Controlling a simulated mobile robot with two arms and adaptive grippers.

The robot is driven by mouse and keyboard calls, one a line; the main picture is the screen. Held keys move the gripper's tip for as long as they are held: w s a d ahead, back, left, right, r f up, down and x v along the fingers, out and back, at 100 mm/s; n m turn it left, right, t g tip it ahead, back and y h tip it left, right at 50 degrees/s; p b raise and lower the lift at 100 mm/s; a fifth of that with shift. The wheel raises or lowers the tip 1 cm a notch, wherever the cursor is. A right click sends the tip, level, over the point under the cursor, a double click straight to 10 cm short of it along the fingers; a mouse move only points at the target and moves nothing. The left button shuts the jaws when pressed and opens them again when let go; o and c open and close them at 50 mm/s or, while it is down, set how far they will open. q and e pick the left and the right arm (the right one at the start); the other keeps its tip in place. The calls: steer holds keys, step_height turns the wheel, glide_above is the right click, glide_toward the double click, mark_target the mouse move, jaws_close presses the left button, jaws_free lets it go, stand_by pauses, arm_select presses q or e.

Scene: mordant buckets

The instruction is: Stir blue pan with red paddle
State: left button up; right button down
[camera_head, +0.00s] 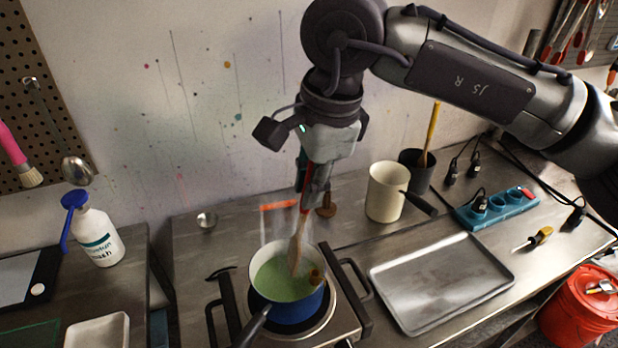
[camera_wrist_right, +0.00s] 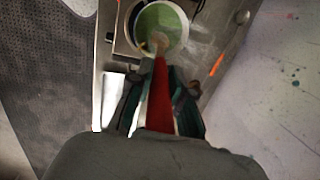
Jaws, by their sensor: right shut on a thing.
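The blue pan (camera_head: 290,311) sits on the hotplate, with a dark handle toward the front left and pale green liquid (camera_head: 275,283) inside. The red paddle (camera_head: 304,207) points down, and its wooden end dips into the liquid. My right gripper (camera_head: 308,200) is above the pan, shut on the red handle. In the right wrist view, the paddle (camera_wrist_right: 158,95) runs between the fingers of the right gripper (camera_wrist_right: 160,95) toward the pan (camera_wrist_right: 183,9). The submerged tip is hidden. My left gripper is not in view.
The hotplate (camera_head: 357,318) stands on the metal bench. A metal tray (camera_head: 440,280) lies to its right. A cream mug (camera_head: 385,192), a dark pot (camera_head: 417,172) and a blue power strip (camera_head: 497,208) stand behind the tray. A spray bottle (camera_head: 98,236) is at left.

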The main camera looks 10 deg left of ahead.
mark_target(301, 218)
steer(key=b+x, duration=0.2)
steer(key=x, duration=0.1)
steer(key=shift+w+f, duration=0.1)
steer(key=shift+f, duration=0.1)
steer(key=shift+a+f+b, duration=0.1)
steer(key=shift+f+b, duration=0.2)
steer(key=shift+f, duration=0.1)
steer(key=shift+b+x, duration=1)
steer(key=shift+x, duration=0.15)
steer(key=shift+w+a+f+b, duration=0.1)
steer(key=shift+a+f+b, duration=0.05)
steer(key=shift+f+b, duration=0.3)
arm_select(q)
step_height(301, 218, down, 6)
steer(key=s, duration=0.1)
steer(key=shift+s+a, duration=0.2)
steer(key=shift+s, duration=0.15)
arm_select(e)
steer(key=shift+f, duration=0.15)
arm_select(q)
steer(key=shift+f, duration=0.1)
arm_select(e)
steer(key=shift+w, duration=0.1)
